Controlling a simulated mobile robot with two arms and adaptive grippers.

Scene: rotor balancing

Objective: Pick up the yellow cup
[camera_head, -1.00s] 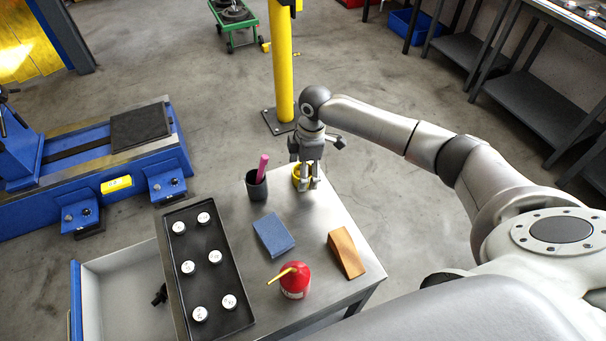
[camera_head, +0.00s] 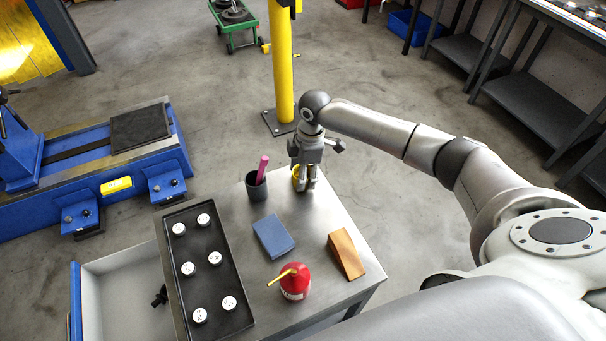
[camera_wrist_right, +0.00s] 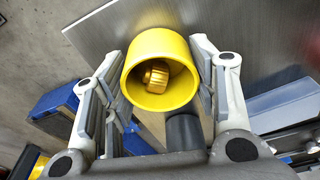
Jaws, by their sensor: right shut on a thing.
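The yellow cup (camera_head: 295,178) is at the far edge of the metal table, right of the dark cup. My right gripper (camera_head: 306,187) points down over it and partly hides it in the head view. In the right wrist view the yellow cup (camera_wrist_right: 165,40) sits between the two fingers, with a finger pad against each side. My right gripper is shut on it. A brass-coloured piece (camera_wrist_right: 156,77) lies inside the cup. I cannot tell whether the cup's base touches the table. My left gripper is not in view.
A dark cup (camera_head: 256,190) holding a pink stick stands just left. A blue block (camera_head: 273,236), an orange wedge (camera_head: 346,254), a red bottle (camera_head: 295,285) and a black tray (camera_head: 209,320) of white-topped pieces are on the table (camera_head: 318,222). The table's right side is partly clear.

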